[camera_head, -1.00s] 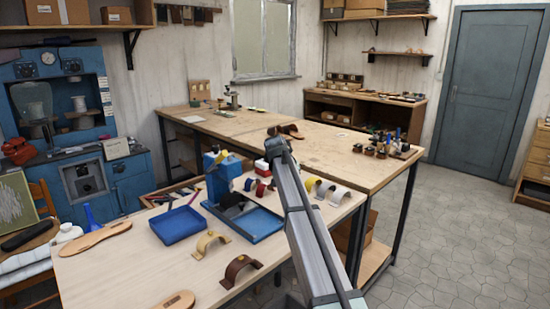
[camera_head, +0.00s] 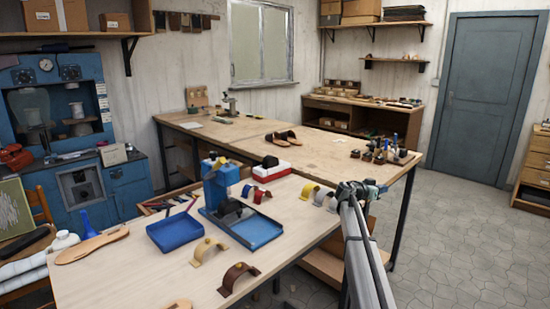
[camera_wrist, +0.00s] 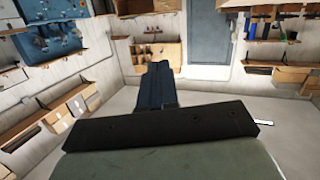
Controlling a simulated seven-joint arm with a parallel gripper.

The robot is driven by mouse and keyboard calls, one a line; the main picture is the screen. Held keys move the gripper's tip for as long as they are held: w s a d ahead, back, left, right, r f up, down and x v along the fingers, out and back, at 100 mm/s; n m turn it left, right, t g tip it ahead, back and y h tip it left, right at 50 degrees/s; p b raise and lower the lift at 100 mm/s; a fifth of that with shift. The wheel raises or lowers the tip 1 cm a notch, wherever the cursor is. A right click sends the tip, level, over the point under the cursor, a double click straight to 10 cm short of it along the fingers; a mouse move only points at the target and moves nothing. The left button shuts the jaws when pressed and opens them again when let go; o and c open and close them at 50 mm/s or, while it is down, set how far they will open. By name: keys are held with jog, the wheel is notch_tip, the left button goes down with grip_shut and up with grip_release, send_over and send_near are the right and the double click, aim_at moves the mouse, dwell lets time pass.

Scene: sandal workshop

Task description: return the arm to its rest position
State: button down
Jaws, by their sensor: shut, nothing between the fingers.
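My arm reaches up from the lower right of the head view, and its end with my gripper (camera_head: 368,188) is beside the right edge of the near workbench (camera_head: 130,275), over the floor side. In the wrist view the dark fingers of my gripper (camera_wrist: 160,75) lie together with nothing between them. The gripper is clear of the things on the bench. The fingertips are too small to make out in the head view.
The near bench holds a blue press (camera_head: 220,186), blue bin (camera_head: 174,233), tan strap (camera_head: 208,248), brown strap (camera_head: 238,276) and sole (camera_head: 90,247). Brown sandals (camera_head: 286,138) lie on the far table (camera_head: 245,132). Open floor (camera_head: 465,240) lies to the right.

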jog(key=s+a+f+n+g+y, duration=0.1)
jog(key=s+a+f, duration=0.1)
jog(key=s+f, duration=0.65)
jog(key=s+a+f+n+g+y, duration=0.15)
jog(key=s+f, duration=0.25)
jog(key=f, duration=1)
jog(key=s+a+f+n+g+y, duration=0.1)
jog(key=s+f+n+y, duration=0.1)
jog(key=s+f, duration=0.65)
jog(key=s+a+f+n+g+y, duration=0.2)
jog(key=s+a+f, duration=0.2)
jog(key=s+f, duration=0.6)
jog(key=s+a+f+n+g+y, duration=0.15)
jog(key=s+a+f, duration=0.35)
jog(key=s+f, duration=0.5)
jog(key=s+a+f+n+g+y, duration=0.1)
jog(key=s+a, duration=0.3)
jog(key=s, duration=0.7)
jog(key=s+a+f+n+g+y, duration=0.1)
jog(key=s+a+f+g+y, duration=0.2)
jog(key=s, duration=0.9)
jog(key=s+a+f+n+g+y, duration=0.1)
jog(key=s+a+f+g+y, duration=0.1)
jog(key=s, duration=1)
jog(key=a+f+g, duration=0.1)
jog(key=a+f, duration=0.1)
jog(key=a, duration=0.1)
jog(key=shift+a+n, duration=0.25)
jog(key=shift+n, duration=0.05)
